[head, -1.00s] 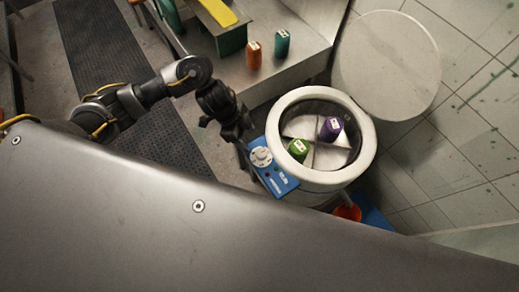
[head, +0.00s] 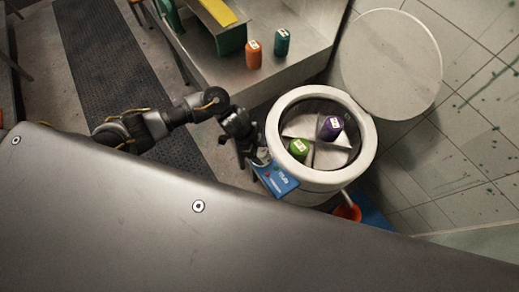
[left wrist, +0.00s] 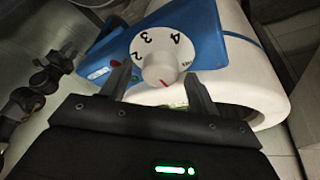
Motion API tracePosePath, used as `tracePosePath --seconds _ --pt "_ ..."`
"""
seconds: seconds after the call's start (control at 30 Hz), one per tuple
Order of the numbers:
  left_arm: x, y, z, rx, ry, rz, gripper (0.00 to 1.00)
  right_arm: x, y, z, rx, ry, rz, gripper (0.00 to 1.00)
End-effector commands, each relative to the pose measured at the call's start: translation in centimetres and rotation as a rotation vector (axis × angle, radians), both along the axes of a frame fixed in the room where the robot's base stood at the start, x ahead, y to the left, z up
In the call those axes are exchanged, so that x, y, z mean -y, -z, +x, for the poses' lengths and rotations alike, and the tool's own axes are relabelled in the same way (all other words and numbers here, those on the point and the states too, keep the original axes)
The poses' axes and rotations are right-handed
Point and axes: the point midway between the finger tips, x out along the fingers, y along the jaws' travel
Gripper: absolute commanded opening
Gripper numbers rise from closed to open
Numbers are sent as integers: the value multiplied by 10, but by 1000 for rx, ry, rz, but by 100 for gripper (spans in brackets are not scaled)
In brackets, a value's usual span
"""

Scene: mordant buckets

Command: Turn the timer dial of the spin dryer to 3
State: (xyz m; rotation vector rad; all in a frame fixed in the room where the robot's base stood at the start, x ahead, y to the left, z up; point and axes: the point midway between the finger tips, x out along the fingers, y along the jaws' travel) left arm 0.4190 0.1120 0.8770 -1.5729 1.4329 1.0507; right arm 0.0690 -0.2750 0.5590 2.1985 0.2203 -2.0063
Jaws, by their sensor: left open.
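The spin dryer (head: 361,163) is a white round tub with its top open and a blue control panel (head: 279,181) on its left side. In the left wrist view the white timer dial (left wrist: 158,65) sits on the blue panel, with 2, 3 and 4 readable around its far side. A red mark on the knob points toward the bottom of that picture, away from the 3. My left gripper (left wrist: 157,76) is open, one finger on each side of the knob; contact cannot be told. In the head view this gripper (head: 254,158) covers the dial. My right gripper is not in view.
A green container (head: 299,149) and a purple one (head: 331,128) lie inside the tub. The round lid (head: 390,65) is open behind it. Orange (head: 253,55) and teal (head: 282,43) containers stand on a grey bench. An orange bucket (head: 347,213) is beside the dryer.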

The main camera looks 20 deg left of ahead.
Motion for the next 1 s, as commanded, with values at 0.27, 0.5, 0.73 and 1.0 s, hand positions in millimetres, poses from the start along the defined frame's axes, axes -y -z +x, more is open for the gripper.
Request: tracePosePath --seconds 0.27,0.5,0.73,1.0 --pt "0 0 0 0 0 0 50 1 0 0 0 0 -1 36" --pt "0 0 0 0 -1 0 19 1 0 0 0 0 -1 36" --pt "0 0 1 0 14 -1 16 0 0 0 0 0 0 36" --pt "1 0 2 0 139 -1 16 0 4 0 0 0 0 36"
